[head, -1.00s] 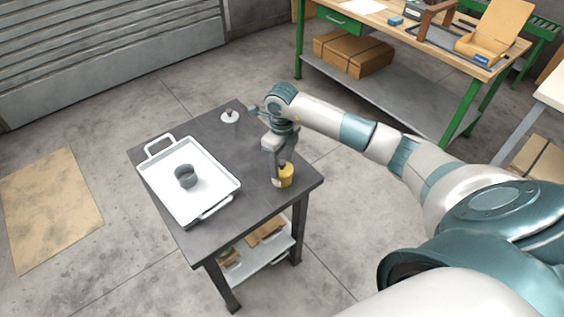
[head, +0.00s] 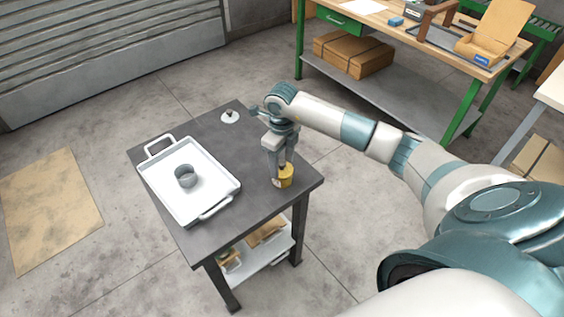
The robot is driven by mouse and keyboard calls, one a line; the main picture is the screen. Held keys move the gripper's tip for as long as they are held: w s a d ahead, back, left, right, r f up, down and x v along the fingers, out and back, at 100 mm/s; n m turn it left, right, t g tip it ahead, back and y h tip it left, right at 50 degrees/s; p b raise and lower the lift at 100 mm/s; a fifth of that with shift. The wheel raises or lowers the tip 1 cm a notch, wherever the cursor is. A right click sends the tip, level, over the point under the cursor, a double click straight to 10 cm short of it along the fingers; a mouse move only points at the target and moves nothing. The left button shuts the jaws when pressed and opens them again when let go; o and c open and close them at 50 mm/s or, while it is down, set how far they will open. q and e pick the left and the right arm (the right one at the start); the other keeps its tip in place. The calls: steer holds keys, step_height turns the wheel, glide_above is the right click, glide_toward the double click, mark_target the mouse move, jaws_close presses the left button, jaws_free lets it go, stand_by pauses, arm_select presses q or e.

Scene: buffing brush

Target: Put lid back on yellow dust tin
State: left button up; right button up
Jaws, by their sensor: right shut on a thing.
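The small yellow dust tin (head: 286,178) stands upright near the right corner of the dark table, with a pale label low on its side. My right gripper (head: 279,174) points down at the tin, with its fingers about the tin's top. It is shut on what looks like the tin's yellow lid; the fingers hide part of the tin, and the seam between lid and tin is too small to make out. My left gripper is out of view.
A white tray (head: 160,195) with two handles holds a dark grey cup (head: 185,176) on the left of the table (head: 245,205). A pale round piece with a dark knob (head: 230,117) lies at the back corner. The table between tray and tin is clear.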

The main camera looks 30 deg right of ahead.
steer(key=shift+f+b, duration=0.15)
steer(key=shift+b, duration=0.25)
stand_by(0.9)
stand_by(0.4)
steer(key=o, duration=1.6)
steer(key=shift+r+p, duration=1.95)
steer(key=shift+r, duration=1.55)
steer(key=shift+c, duration=0.5)
jaws_close()
steer(key=shift+f+b, duration=1.6)
steer(key=shift+f, duration=0.35)
